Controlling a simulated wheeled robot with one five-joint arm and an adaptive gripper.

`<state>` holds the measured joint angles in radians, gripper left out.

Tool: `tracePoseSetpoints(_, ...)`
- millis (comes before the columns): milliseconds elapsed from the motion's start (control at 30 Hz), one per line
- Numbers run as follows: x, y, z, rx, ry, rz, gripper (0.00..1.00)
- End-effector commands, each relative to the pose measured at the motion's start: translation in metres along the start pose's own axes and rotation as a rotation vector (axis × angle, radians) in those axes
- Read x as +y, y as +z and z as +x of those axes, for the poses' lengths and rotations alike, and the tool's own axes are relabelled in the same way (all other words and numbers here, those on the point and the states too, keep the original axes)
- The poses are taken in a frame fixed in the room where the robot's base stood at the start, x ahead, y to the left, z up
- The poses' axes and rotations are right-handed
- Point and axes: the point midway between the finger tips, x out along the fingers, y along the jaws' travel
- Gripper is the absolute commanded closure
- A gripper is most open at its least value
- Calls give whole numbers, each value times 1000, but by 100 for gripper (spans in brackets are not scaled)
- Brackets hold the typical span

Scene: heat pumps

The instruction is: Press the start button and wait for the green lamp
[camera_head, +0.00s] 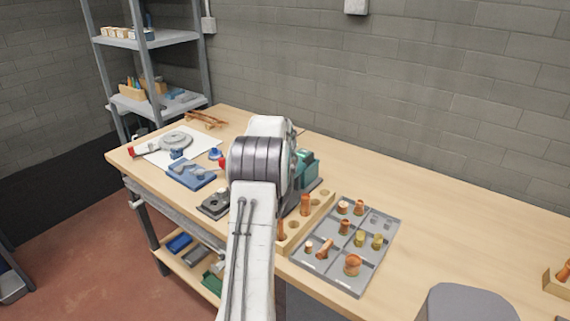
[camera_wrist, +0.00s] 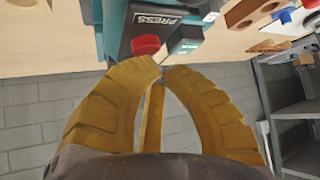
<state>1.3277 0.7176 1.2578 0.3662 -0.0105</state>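A teal machine (camera_head: 307,170) stands on the workbench, mostly hidden behind my arm in the head view. In the wrist view the machine (camera_wrist: 117,28) fills the top and carries a "PRESS" label. A red round button (camera_wrist: 145,45) sticks out of it just beyond my fingertips. A small box with a pale face (camera_wrist: 184,46) sits beside the button. My gripper (camera_wrist: 163,68) has its yellow fingertips together, with nothing seen between them, close to the button and box. I cannot tell whether they touch. I see no lit green lamp.
A grey divided tray (camera_head: 345,280) with copper and brass fittings lies right of my arm, beside a wooden holder (camera_head: 290,243). A blue block (camera_head: 190,174) and dark fixture (camera_head: 213,205) lie left. The bench's right part (camera_head: 450,220) is mostly clear.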

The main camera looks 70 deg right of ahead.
Motion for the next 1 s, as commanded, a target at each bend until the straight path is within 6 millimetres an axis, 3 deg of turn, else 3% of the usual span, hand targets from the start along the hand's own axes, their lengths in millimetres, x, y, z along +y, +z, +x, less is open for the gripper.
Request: tracePoseSetpoints(1000,0,7,6,-1,0,0,100)
